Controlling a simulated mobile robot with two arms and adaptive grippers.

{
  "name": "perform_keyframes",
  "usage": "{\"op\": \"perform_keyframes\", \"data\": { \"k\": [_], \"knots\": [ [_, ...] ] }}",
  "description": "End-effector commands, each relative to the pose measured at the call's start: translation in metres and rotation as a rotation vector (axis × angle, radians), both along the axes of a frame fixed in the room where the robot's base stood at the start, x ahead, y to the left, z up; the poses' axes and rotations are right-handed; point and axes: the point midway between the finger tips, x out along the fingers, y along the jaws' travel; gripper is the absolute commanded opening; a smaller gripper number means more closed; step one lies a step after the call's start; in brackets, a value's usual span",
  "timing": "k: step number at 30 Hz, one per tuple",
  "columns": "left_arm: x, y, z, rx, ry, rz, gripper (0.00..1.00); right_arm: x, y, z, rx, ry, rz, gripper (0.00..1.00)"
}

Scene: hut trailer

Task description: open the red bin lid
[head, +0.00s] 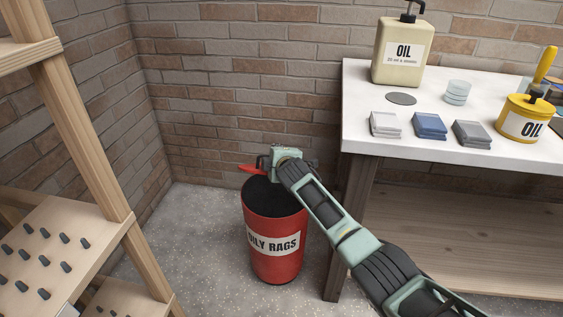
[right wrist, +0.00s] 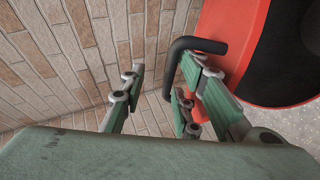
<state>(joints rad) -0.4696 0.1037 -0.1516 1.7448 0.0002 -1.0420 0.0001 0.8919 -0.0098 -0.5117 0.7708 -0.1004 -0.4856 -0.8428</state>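The red bin (head: 274,255) labelled "OILY RAGS" stands on the floor left of the workbench. Its dark mouth shows from above, so the lid is raised. A red edge of the lid (head: 248,168) shows at the back of the bin, mostly hidden by my right gripper (head: 275,158). In the right wrist view, my right gripper (right wrist: 160,85) has its fingers apart. A black bar handle (right wrist: 196,44) is close by the right-hand finger; whether they touch is unclear. A red curved surface with a black area (right wrist: 235,75) fills the upper right. My left gripper is not in view.
A brick wall (head: 200,75) stands close behind the bin. A white-topped workbench (head: 360,95) with an oil bottle (head: 402,52), folded cloths and a yellow oil can (head: 520,120) is at right. A wooden rack (head: 65,215) with pegs stands at left.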

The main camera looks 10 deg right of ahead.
Motion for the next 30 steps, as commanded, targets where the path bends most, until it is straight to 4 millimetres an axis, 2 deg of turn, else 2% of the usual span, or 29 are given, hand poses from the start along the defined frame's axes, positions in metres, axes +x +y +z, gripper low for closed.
{"op": "perform_keyframes", "data": {
  "k": [21,30],
  "knots": [
    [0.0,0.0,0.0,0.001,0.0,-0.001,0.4,-0.083,-0.01,0.036,-0.001,-0.001,0.002,0.28],
    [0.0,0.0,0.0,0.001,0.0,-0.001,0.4,-0.096,-0.012,0.041,-0.002,0.001,0.001,0.28]
  ]
}}
